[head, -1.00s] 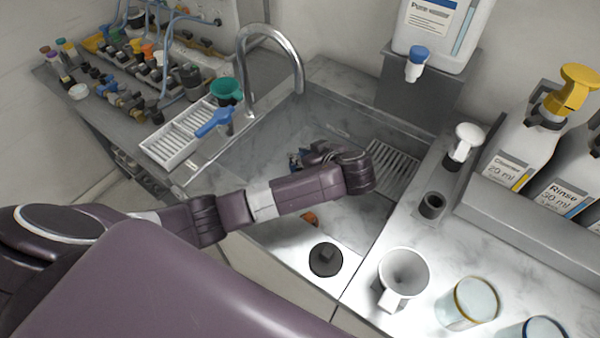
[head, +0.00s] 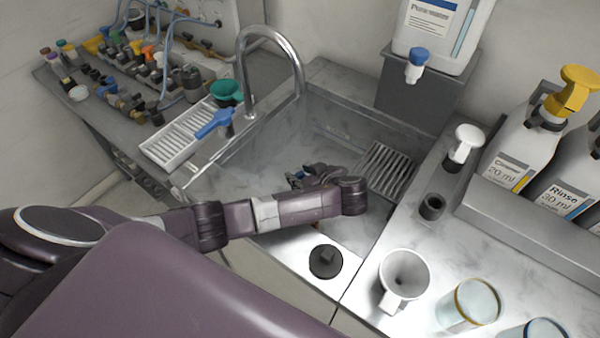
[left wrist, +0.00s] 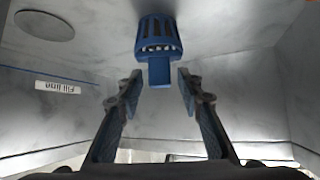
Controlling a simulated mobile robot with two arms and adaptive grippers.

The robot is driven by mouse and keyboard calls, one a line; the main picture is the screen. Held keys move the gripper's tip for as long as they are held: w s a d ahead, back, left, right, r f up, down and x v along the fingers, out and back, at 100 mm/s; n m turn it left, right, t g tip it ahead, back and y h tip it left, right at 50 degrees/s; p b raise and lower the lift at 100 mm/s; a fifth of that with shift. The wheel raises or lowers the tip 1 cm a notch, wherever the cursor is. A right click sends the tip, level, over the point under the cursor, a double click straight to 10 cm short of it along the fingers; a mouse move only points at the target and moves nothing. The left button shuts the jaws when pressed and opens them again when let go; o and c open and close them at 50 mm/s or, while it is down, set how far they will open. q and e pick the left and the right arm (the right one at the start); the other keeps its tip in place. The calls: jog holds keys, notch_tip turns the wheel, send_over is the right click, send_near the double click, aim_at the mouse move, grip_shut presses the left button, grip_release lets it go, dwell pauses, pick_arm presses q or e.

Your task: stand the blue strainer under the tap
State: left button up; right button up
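The blue strainer (left wrist: 158,35) shows in the left wrist view as a slotted cup with a block handle toward me, in the grey sink basin. In the head view only a bit of blue (head: 298,176), likely the strainer, shows beside my left gripper (head: 308,177). In the left wrist view my left gripper (left wrist: 160,80) is open, with its fingertips on either side of the handle's end and gaps visible on both sides. The curved metal tap (head: 270,35) rises at the basin's back-left edge. My right gripper is out of view.
A slatted rack (head: 386,170) lies at the basin's right.

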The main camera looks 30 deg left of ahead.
pick_arm(q)
jog(key=shift+r, duration=0.1)
jog(key=p+v, duration=0.8)
jog(key=v, duration=0.4)
dwell(0.4)
